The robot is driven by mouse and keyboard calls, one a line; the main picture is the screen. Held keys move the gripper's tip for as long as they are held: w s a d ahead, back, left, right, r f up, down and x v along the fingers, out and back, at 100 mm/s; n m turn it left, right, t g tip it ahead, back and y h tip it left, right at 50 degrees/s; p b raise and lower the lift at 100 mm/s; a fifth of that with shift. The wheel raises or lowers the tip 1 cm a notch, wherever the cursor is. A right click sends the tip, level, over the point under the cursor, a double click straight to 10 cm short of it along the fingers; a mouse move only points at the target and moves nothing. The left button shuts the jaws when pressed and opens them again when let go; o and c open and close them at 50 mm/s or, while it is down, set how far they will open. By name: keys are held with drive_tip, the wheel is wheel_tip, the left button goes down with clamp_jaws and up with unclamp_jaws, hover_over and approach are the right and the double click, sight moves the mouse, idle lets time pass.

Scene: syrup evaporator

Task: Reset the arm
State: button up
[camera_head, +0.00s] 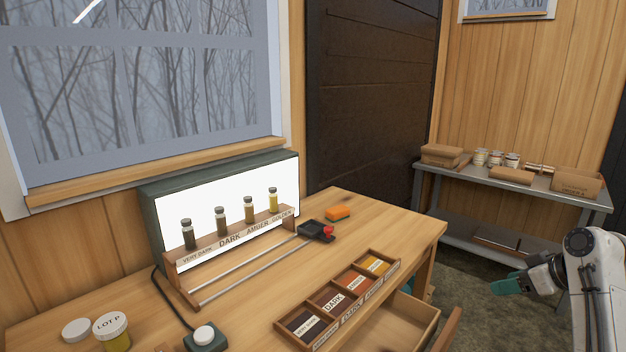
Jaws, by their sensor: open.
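My arm (592,278) is at the right edge, folded beside the wooden table and over the floor. My gripper (500,285) points left from it, with teal fingers beyond a dark wrist. The gripper is open, and nothing shows between its fingers. It is apart from the table and everything on it. The rest of the arm is cut off by the frame edge.
The table (345,207) holds a lightbox (150,215) with a rack of sample vials, a labelled compartment tray (276,325), an orange block (338,213) and a LOT P jar (110,327). An open drawer (405,325) juts out at right. A metal shelf (540,184) stands behind my arm.

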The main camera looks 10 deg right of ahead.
drive_tip(key=s+a+f+m+g, duration=0.1)
drive_tip(key=s+a+f+g, duration=0.1)
drive_tip(key=s+a+f, duration=0.65)
drive_tip(key=s+a+f+m+g, duration=0.1)
drive_tip(key=s+a+f+g, duration=0.1)
drive_tip(key=s+a+f, duration=0.65)
drive_tip(key=s+a+f+g+h, duration=0.1)
drive_tip(key=s+a+f, duration=0.2)
drive_tip(key=s, duration=0.7)
drive_tip(key=s+a+f+m+g+h, duration=0.1)
drive_tip(key=s+a+f, duration=0.3)
drive_tip(key=s, duration=0.7)
drive_tip(key=shift+a+f+g+h, duration=0.2)
drive_tip(key=shift+g+h, duration=0.1)
drive_tip(key=shift+g, duration=0.5)
